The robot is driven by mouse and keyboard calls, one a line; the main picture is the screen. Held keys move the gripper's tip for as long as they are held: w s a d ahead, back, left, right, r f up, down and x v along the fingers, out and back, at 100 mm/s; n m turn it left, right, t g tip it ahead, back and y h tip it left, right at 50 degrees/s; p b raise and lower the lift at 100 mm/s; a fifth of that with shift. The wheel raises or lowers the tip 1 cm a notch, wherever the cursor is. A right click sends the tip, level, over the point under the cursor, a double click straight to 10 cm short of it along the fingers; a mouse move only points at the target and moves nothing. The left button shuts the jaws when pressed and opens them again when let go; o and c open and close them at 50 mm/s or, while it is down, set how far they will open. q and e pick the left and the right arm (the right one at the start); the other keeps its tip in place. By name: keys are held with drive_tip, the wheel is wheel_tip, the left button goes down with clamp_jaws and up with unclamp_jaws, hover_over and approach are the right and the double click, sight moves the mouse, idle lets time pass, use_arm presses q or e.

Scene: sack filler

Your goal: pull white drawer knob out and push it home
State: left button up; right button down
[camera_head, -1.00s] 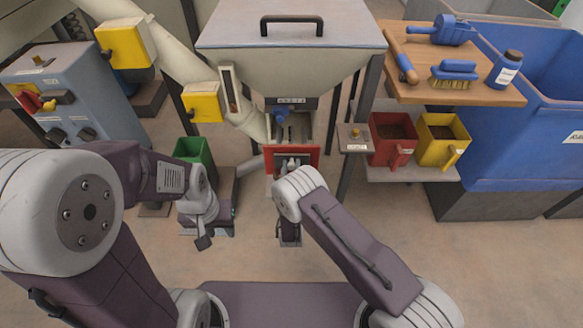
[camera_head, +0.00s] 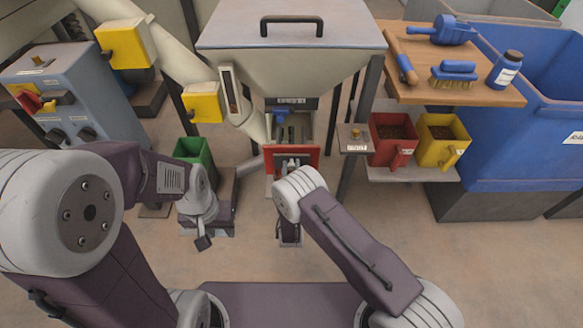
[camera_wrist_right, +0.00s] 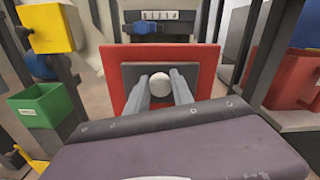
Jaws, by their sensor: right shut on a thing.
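The white drawer knob (camera_wrist_right: 160,82) is round and stands out from a dark plate on the red drawer front (camera_wrist_right: 117,92) in the right wrist view. My right gripper (camera_wrist_right: 161,88) has its two grey fingers on either side of the knob and is shut on it. In the head view the red drawer front (camera_head: 312,160) sits below the hopper, and my right arm hides the knob there. My left gripper (camera_head: 203,243) hangs low at the left, away from the drawer; its fingers are too small to judge.
The hopper (camera_head: 290,62) stands above the drawer. A green bin (camera_head: 203,152) is at the left, also in the wrist view (camera_wrist_right: 45,103). A dark post (camera_head: 352,150) stands close to the drawer.

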drive_tip(key=shift+s, duration=0.15)
idle(0.4)
drive_tip(key=s+p, duration=0.3)
drive_tip(key=s, duration=0.4)
drive_tip(key=shift+s, duration=0.25)
drive_tip(key=c, duration=1.1)
unclamp_jaws()
drive_tip(key=shift+a, duration=0.1)
